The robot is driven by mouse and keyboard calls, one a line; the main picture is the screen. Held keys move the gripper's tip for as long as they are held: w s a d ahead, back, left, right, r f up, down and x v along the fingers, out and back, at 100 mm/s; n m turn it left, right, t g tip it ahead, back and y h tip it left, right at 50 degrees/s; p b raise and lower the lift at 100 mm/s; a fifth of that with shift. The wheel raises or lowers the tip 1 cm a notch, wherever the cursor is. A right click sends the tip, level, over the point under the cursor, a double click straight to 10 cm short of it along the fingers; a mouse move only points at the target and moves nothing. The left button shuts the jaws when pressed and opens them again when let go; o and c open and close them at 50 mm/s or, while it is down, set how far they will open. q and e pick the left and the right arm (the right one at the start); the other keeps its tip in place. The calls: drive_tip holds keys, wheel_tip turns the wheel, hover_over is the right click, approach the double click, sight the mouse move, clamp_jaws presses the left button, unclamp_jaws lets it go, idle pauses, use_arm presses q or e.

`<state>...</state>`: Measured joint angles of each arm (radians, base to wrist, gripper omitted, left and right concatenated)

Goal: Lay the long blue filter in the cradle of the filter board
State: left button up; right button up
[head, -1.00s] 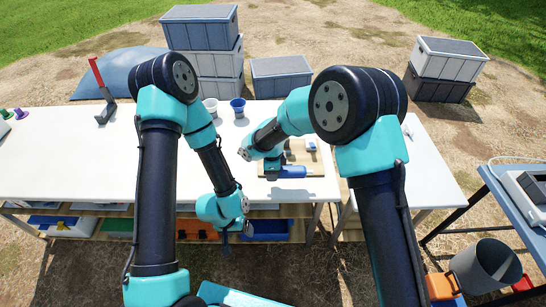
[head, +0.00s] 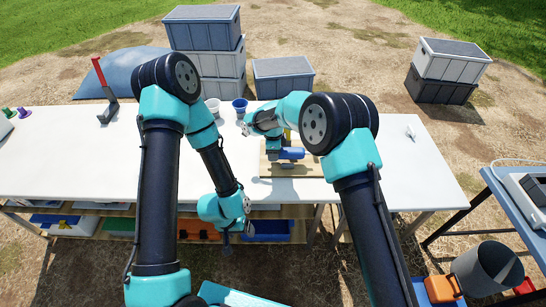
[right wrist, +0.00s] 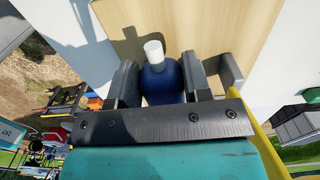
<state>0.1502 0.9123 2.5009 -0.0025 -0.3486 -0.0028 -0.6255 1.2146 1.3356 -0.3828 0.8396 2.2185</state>
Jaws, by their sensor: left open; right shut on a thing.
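The long blue filter (head: 291,153) is between the fingers of my right gripper (head: 275,152), which is shut on it. In the right wrist view the filter's blue body (right wrist: 162,82) sits between both fingers, with its white end (right wrist: 153,49) pointing out. The wooden filter board (head: 268,168) lies on the white table, and the filter is over it. The cradle is hidden behind my arm and the filter; I cannot tell if the filter touches it. My left gripper (head: 237,231) is open and empty in front of the table's near edge.
Two cups, one white (head: 213,105) and one blue (head: 239,105), stand behind and left of the board. A red-handled tool (head: 103,88) stands at the left of the white table (head: 70,150). The tabletop between is clear. Bins sit on the shelf below.

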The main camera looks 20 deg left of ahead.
drive_tip(key=shift+w, duration=0.1)
drive_tip(key=shift+w+a+f, duration=0.1)
drive_tip(key=shift+w, duration=0.15)
drive_tip(key=shift+f, duration=1.7)
drive_tip(key=shift+f, duration=0.15)
drive_tip(key=o, duration=1)
drive_tip(key=shift+c, duration=0.2)
wheel_tip(320, 180, up, 12)
drive_tip(key=shift+r, duration=0.15)
